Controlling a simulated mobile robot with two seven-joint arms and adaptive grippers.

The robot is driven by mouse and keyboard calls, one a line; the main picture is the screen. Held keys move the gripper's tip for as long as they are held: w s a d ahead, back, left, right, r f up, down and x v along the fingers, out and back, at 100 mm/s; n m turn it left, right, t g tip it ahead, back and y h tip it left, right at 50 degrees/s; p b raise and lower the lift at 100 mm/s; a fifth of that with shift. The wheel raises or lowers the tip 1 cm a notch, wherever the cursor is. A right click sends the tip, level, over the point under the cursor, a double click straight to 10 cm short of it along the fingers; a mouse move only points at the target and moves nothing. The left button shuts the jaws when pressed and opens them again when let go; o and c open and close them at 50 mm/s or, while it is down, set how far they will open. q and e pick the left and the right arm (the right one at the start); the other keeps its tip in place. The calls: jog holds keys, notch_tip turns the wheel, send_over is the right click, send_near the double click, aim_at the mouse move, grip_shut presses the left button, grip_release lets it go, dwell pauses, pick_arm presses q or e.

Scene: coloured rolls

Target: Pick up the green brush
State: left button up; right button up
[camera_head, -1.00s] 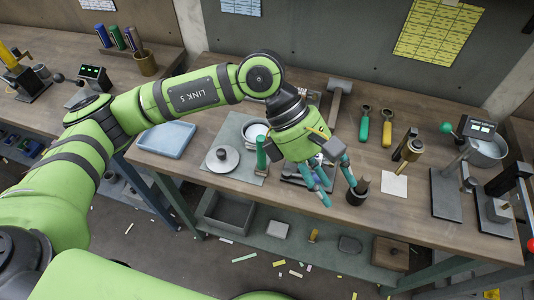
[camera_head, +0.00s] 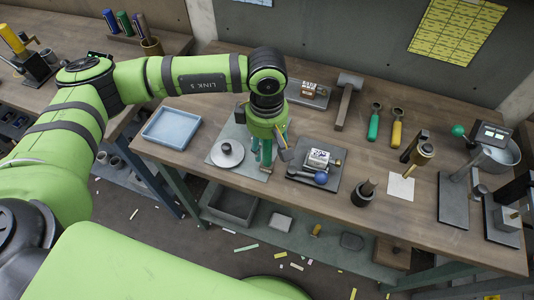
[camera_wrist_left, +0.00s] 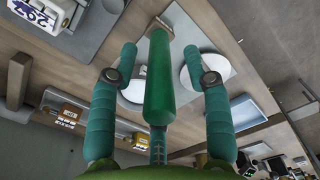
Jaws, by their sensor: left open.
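The green brush (camera_wrist_left: 158,85) shows in the left wrist view as a long green handle with a tan end. It lies between the two teal fingers of my left gripper (camera_wrist_left: 161,52), with a gap visible on each side. In the head view the brush is largely hidden by the gripper and hard to tell from the fingers. There my left gripper (camera_head: 262,158) points down over the right part of the grey mat (camera_head: 232,134). It is open. My right gripper is not in view.
A round metal disc with a knob (camera_head: 227,154) lies on the mat, left of the gripper. A dark tray with a white box (camera_head: 318,160) and a blue-knobbed tool is close on the right. A blue tray (camera_head: 172,128) lies to the left. A hammer (camera_head: 345,100) lies behind.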

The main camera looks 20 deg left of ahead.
pick_arm(q)
jog(key=shift+f, duration=0.35)
grip_shut()
jog(key=shift+r, duration=0.1)
